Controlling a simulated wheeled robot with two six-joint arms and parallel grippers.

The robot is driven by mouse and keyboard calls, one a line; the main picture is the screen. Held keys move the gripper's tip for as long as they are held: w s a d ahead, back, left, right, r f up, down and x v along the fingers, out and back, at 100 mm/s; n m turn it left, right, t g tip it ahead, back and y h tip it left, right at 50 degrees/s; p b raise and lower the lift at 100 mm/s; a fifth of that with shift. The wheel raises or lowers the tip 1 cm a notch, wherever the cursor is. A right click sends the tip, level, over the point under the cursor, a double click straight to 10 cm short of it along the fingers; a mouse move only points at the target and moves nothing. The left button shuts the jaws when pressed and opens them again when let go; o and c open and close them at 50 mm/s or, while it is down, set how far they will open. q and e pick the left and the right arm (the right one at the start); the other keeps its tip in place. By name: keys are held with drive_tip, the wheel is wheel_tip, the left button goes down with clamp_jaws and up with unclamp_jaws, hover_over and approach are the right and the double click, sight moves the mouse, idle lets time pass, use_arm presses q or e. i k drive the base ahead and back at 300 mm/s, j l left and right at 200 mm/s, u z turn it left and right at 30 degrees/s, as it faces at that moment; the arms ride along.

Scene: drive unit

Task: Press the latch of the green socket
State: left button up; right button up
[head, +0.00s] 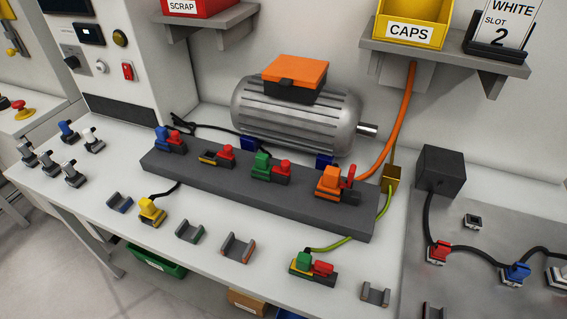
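A green connector (262,162) sits on the dark grey rail (215,177) in the head view, with a red latch (283,168) on its right side. A second green connector (303,262) lies on the table in front, on a dark base with a red latch (322,268) to its right. A yellow-green cable (335,242) runs from this second one up to the right end of the rail. How far down either latch sits is too small to tell. Neither of my grippers is in view.
Along the rail are a blue connector (162,138), an empty yellow socket (209,159) and an orange connector (328,182) with its red latch (350,180) raised. A grey motor (290,115) stands behind. A yellow plug (151,211) and small coloured holders (189,231) lie in front.

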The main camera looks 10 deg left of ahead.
sight(285, 164)
drive_tip(key=k+z, duration=0.85)
drive_tip(key=i, duration=0.1)
